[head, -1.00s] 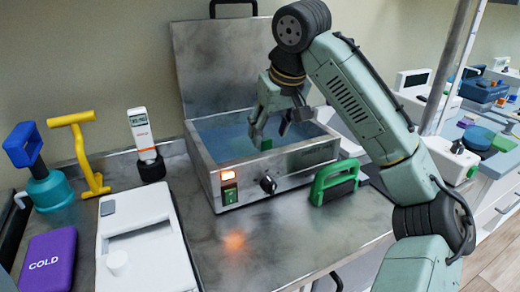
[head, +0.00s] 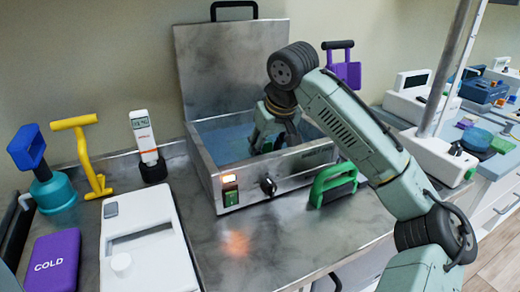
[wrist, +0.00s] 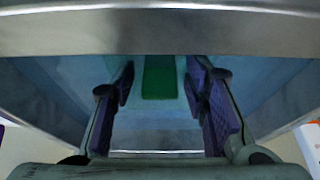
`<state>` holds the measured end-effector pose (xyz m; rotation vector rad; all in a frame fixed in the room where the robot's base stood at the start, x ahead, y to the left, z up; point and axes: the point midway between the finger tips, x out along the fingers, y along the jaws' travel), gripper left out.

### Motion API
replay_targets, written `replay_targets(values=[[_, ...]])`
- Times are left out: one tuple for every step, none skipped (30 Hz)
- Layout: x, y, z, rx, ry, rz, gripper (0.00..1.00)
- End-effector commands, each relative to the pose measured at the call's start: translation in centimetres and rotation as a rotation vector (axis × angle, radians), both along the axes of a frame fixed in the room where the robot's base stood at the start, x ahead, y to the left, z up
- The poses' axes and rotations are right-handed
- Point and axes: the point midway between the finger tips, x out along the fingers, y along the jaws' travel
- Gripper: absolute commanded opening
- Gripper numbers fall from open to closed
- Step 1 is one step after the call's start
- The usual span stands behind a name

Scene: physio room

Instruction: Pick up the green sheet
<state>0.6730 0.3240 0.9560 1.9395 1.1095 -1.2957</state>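The green sheet (wrist: 159,78) shows in the wrist view as a small upright green piece inside the water bath, between my two fingers. My gripper (wrist: 160,92) is open, with a purple-padded finger on either side of the sheet and a visible gap on both sides. In the head view my gripper (head: 268,147) points down into the open metal water bath (head: 240,192). The sheet is hidden behind my gripper there, and how deep the fingertips are is hard to tell.
The bath's raised lid (head: 222,70) stands behind. A green-handled block (head: 334,186) sits close to its right. A thermometer (head: 145,137), a yellow handled tool (head: 88,158), a white device (head: 145,210) and a purple COLD pack (head: 50,262) are to the left. The front counter is clear.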

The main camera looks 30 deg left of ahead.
Motion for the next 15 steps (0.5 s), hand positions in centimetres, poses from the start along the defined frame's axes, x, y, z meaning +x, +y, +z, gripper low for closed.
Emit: replay_targets(values=[[0.00, -0.01, 0.02, 0.000, 0.000, 0.000, 0.36], [0.00, -0.01, 0.02, 0.000, 0.000, 0.000, 0.34], [0.00, -0.01, 0.02, 0.000, 0.000, 0.000, 0.31], [0.00, -0.01, 0.02, 0.000, 0.000, 0.000, 0.29], [0.00, -0.01, 0.02, 0.000, 0.000, 0.000, 0.27], [0.00, 0.00, 0.03, 0.000, 0.000, 0.000, 0.24], [-0.01, -0.01, 0.03, 0.000, 0.000, 0.000, 0.22], [-0.01, -0.01, 0.03, 0.000, 0.000, 0.000, 0.20], [-0.01, -0.01, 0.03, 0.000, 0.000, 0.000, 0.18], [-0.01, -0.01, 0.03, 0.000, 0.000, 0.000, 0.16], [-0.01, -0.01, 0.03, 0.000, 0.000, 0.000, 0.14], [0.00, 0.00, 0.03, 0.000, 0.000, 0.000, 0.11], [0.00, 0.00, 0.03, 0.000, 0.000, 0.000, 0.09], [-0.01, -0.01, 0.03, 0.000, 0.000, 0.000, 0.07], [-0.01, -0.01, 0.03, 0.000, 0.000, 0.000, 0.04]])
